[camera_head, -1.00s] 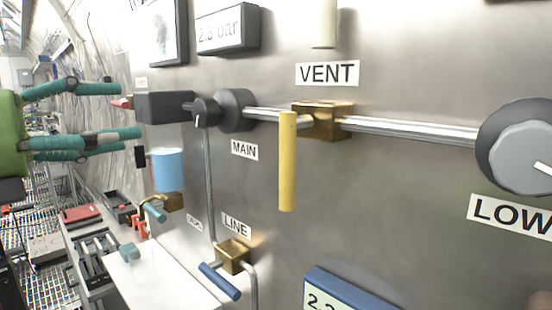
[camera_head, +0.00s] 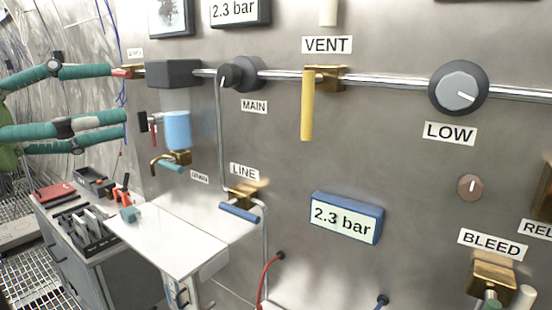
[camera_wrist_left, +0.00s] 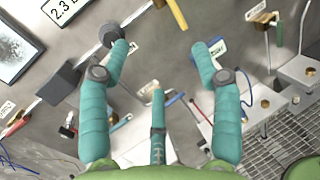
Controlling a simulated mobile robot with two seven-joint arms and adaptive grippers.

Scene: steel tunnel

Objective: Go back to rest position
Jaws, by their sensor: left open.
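My left gripper (camera_head: 122,94) comes in from the left in the head view, with teal fingers spread and nothing between them. Its fingertips appear near the red-tipped end of the black block (camera_head: 174,73) on the pipe; I cannot tell whether they touch. In the left wrist view the gripper (camera_wrist_left: 160,70) has its teal fingers apart, facing the steel panel. The yellow VENT handle (camera_head: 307,104) hangs straight down. The blue LINE handle (camera_head: 239,212) lies roughly crosswise below its brass valve. My right gripper is not in view.
The grey LOW knob (camera_head: 459,88) and BLEED valve (camera_head: 493,272) are on the right. A blue-framed display (camera_head: 345,217) reads 2.3 bar. A white bench (camera_head: 165,240) juts out below the panel. A cart with a black tray (camera_head: 88,235) stands at lower left.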

